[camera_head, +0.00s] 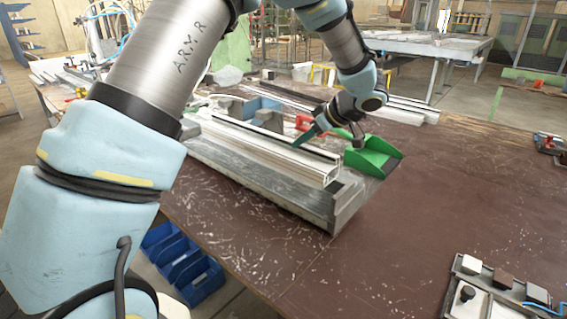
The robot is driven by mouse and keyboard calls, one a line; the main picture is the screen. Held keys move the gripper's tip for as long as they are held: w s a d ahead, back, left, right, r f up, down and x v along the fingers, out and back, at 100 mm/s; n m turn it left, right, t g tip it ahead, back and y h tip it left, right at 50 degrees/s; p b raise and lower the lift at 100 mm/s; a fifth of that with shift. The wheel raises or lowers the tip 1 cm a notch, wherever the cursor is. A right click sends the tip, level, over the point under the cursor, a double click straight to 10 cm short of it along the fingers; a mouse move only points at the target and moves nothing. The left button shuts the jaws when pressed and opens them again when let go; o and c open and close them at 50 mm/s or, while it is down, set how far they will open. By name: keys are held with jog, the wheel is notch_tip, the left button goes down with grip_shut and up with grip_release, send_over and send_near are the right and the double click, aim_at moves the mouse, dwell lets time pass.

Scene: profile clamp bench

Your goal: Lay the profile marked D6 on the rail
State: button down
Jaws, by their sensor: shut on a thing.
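A long pale profile (315,173) with a dark strip along its top lies lengthwise over a grey metal rail (285,200) on the bench. Its open, hollow end faces front right. No D6 mark is readable. My gripper (328,138) reaches down from the upper right at the near end of this profile. It is shut, apparently on the profile, but the grip is small and partly hidden by the hand. I cannot tell whether the profile rests fully on the rail. My arm hides the rail's far left end.
A green scoop-like tray (374,157) stands just right of my gripper. A red clamp part (303,123) and grey blocks (268,120) are behind the profile. More profiles (400,112) lie at the back. A fixture plate (490,292) is front right. The bench's right middle is clear.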

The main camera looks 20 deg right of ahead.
jog(key=shift+f+p, duration=0.7)
jog(key=shift+f, duration=2.8)
jog(key=c, duration=0.7)
grip_release()
jog(key=shift+f, duration=0.15)
